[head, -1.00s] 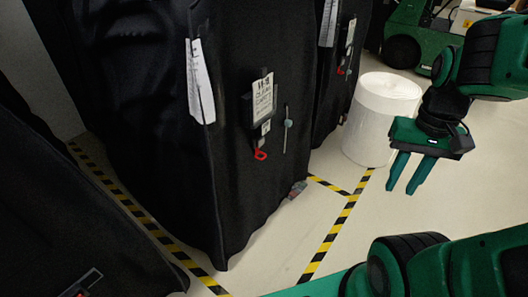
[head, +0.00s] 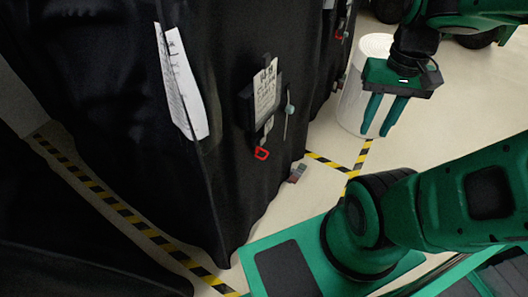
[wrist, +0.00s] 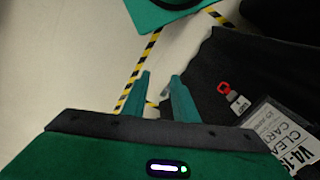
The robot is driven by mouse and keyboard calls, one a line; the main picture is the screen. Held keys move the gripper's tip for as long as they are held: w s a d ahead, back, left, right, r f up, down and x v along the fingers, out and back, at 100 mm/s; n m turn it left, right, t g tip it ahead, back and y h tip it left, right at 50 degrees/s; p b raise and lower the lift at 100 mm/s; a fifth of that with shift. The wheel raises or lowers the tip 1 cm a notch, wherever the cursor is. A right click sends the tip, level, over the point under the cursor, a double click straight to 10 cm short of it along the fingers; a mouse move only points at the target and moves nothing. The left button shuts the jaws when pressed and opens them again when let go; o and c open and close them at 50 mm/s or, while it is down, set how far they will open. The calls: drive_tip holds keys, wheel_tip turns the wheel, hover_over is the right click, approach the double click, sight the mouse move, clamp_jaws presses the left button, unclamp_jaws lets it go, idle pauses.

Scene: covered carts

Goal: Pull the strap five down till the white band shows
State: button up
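A red pull loop (head: 262,153) hangs below a small grey tag (head: 267,128) on the front of the black covered cart (head: 225,150). The loop (wrist: 224,87) and tag (wrist: 239,104) also show in the wrist view, right of the fingers. I cannot read a five on the strap, and no white band can be made out on it. My gripper (head: 376,131) is right of the cart front, apart from the loop, with its fingers pointing down. In the wrist view the fingers (wrist: 160,77) are apart with nothing held between them.
A label card (head: 265,92) sits above the loop, and a thin cord with a grey knob (head: 290,108) hangs beside it. A white drum (head: 352,100) stands behind my gripper. Another covered cart (head: 328,60) is behind. Yellow-black floor tape (head: 325,162) marks open floor.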

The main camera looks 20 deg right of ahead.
drive_tip(key=shift+s, duration=0.1)
drive_tip(key=w+f+n+g+y, duration=0.2)
drive_tip(key=w+f, duration=0.3)
drive_tip(key=w, duration=0.1)
drive_tip(key=n+t+y, duration=0.4)
drive_tip(key=t+y, duration=0.1)
drive_tip(key=y, duration=1.2)
approach(266, 156)
drive_tip(key=a, duration=0.3)
drive_tip(key=w+a, duration=0.1)
drive_tip(key=a, duration=0.2)
drive_tip(key=w+a, duration=0.1)
drive_tip(key=a, duration=0.2)
drive_tip(key=shift+a+r, duration=0.3)
drive_tip(key=shift+c, duration=0.2)
